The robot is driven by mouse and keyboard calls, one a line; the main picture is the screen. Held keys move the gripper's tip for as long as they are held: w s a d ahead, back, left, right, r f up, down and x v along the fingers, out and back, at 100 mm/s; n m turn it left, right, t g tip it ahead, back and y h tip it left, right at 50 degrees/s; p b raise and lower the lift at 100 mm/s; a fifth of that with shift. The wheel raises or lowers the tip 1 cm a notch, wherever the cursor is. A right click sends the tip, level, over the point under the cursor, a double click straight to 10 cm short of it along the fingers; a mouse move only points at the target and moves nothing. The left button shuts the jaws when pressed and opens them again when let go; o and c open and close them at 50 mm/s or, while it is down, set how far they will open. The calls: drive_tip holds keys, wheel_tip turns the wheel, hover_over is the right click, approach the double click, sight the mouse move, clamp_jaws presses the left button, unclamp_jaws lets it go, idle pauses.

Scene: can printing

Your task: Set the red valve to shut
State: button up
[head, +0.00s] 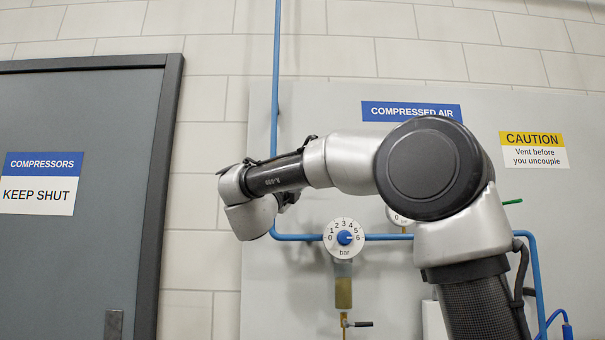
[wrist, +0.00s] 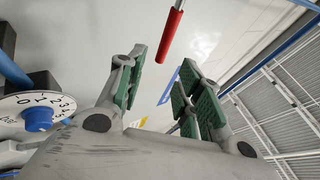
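The red valve handle (wrist: 173,32) is a red lever that comes in from the top edge of the wrist view, its near end pointing down between my fingertips. My gripper (wrist: 168,68) is open, with green-padded fingers to the left and right of the lever's end. I see no contact, and the depth between pads and lever is hard to judge. The valve's body is outside the wrist view. In the head view I see no red lever; my arm covers part of the blue pipe (head: 276,90), and my fingers are mostly hidden behind my wrist.
A pressure dial with a blue knob (head: 344,238) sits on the pipe below my wrist; it also shows in the wrist view (wrist: 38,116). A black-handled tap (head: 358,324) is below. A grey door (head: 90,130) stands at left. A green handle (head: 512,202) shows at right.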

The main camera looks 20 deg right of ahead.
drive_tip(key=v, duration=0.3)
idle(0.5)
